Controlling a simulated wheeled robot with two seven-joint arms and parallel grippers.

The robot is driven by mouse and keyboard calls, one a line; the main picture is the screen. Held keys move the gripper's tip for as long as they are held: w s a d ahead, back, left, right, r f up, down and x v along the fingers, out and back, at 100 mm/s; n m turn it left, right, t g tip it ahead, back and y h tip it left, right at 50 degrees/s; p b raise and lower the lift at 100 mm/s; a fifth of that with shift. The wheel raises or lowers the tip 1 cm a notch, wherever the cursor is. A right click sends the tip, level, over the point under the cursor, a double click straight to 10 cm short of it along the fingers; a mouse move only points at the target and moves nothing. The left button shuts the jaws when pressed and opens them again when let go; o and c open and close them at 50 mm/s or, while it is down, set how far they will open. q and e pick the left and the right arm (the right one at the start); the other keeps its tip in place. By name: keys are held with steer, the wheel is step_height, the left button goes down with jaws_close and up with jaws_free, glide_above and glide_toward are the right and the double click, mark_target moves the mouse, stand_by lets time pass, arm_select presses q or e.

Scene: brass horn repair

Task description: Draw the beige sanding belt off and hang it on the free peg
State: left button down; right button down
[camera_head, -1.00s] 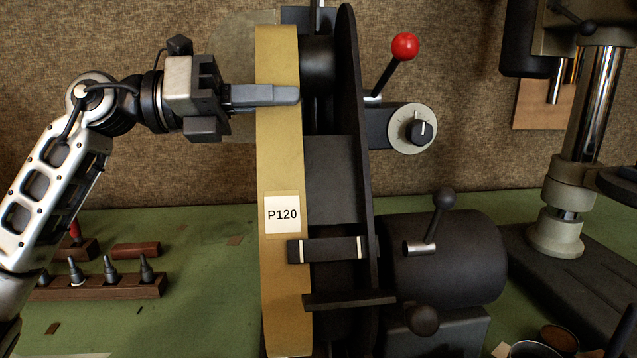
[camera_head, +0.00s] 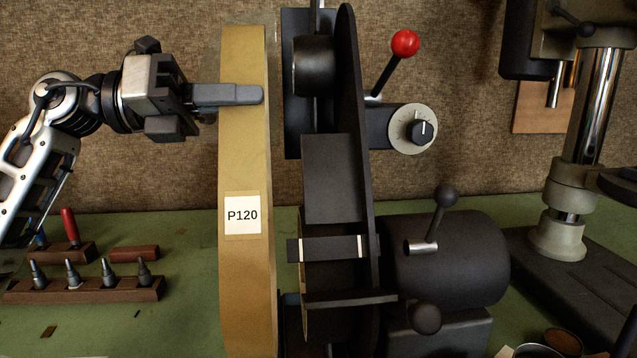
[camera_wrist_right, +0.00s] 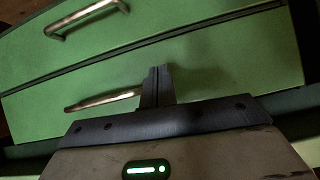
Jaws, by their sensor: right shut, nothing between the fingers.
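The beige sanding belt (camera_head: 243,150), with a white P120 label, hangs as a long loop left of the black belt grinder (camera_head: 335,180). A gap shows between it and the upper black wheel (camera_head: 313,66). Its lower end runs out of the picture. My left gripper (camera_head: 258,95) is shut on the belt near its top, one finger lying across the front; the other finger is hidden. My right gripper (camera_wrist_right: 157,75) shows in the right wrist view, shut and empty, before green drawer fronts. I cannot make out a peg in either view.
A red-knobbed lever (camera_head: 404,44) and a dial (camera_head: 412,129) stand right of the grinder. A drill-press column (camera_head: 590,110) is at the far right. Wooden racks with small tools (camera_head: 85,290) lie at the left. Green drawers (camera_wrist_right: 200,65) face my right gripper.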

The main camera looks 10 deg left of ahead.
arm_select(q)
steer(key=shift+v, duration=0.75)
steer(key=shift+s+a+b, duration=0.1)
steer(key=shift+a+b, duration=0.2)
steer(key=shift+a, duration=0.2)
arm_select(e)
steer(key=shift+w+f, duration=0.15)
steer(key=shift+f, duration=0.8)
